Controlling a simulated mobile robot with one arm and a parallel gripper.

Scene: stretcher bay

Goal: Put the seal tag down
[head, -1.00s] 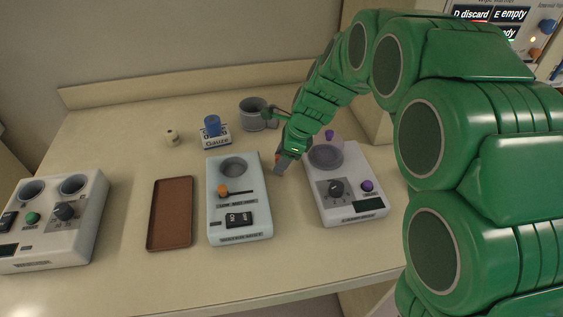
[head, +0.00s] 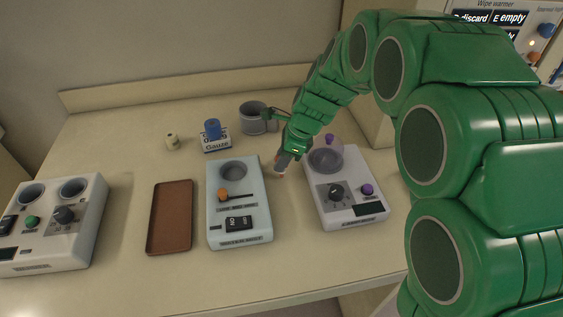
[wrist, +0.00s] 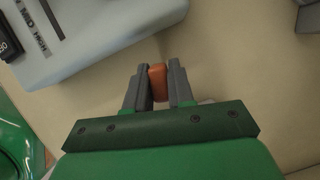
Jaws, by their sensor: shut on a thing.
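My gripper (wrist: 157,84) is shut on a small orange-brown piece, the seal tag (wrist: 157,80), in the wrist view. The tag sits between the two grey fingers, with the beige counter below it. I cannot tell whether it touches the counter. In the head view my gripper (head: 283,163) points down in the gap between the pale blue device and the white device with a clear dome. Only a small pale orange spot shows at its tip there.
The pale blue device (head: 255,225) is left of my gripper and the white domed device (head: 352,213) is right. A grey mug (head: 253,119) and gauze box (head: 216,143) stand behind. A brown tray (head: 170,218) and a two-well device (head: 85,230) are further left. The front counter is clear.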

